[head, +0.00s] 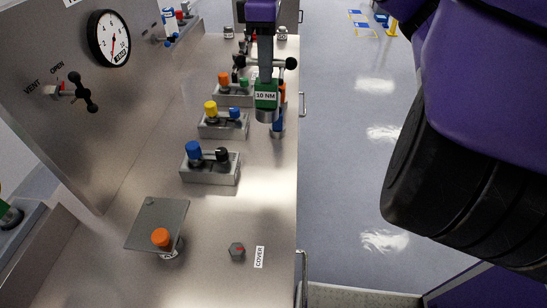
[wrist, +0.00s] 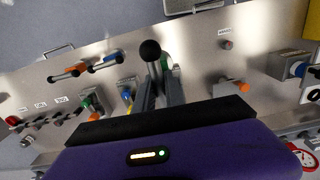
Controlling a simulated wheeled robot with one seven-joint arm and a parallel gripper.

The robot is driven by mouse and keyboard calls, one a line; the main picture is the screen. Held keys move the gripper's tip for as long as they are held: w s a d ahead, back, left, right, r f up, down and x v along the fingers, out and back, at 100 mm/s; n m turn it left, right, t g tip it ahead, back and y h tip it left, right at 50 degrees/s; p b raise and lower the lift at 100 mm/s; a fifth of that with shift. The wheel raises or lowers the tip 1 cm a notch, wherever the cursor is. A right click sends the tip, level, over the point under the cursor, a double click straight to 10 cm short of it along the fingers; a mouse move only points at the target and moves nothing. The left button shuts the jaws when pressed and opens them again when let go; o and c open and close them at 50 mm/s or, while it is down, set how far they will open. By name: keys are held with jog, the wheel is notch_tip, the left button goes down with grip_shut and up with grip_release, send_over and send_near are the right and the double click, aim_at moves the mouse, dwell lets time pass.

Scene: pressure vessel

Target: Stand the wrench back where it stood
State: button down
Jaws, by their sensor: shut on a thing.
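My gripper (head: 265,52) is shut on the wrench, a T-handled tool with black balls on its crossbar and a green band (head: 265,97) marked "10 NM". The wrench hangs upright above the bench, its metal socket end pointing down. In the wrist view my fingers (wrist: 161,92) close around it, and one black ball (wrist: 150,50) shows in front. I cannot tell which spot the wrench stood in.
Metal blocks with coloured knobs line the bench: blue and black (head: 210,172), yellow and blue (head: 222,130), orange and green (head: 235,99). A grey plate (head: 157,222) and an orange knob (head: 160,238) are nearer. The gauge panel (head: 100,120) rises at left; floor lies right.

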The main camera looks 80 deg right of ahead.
aim_at(268, 100)
notch_tip(268, 100, down, 20)
jog(key=shift+a, duration=0.15)
dwell(0.5)
jog(key=shift+s+b, duration=0.1)
jog(key=shift+b, duration=0.2)
jog(key=shift+f, duration=0.2)
jog(key=c, duration=1.4)
grip_release()
jog(key=shift+r, duration=0.1)
notch_tip(268, 100, up, 12)
jog(key=shift+r, duration=0.1)
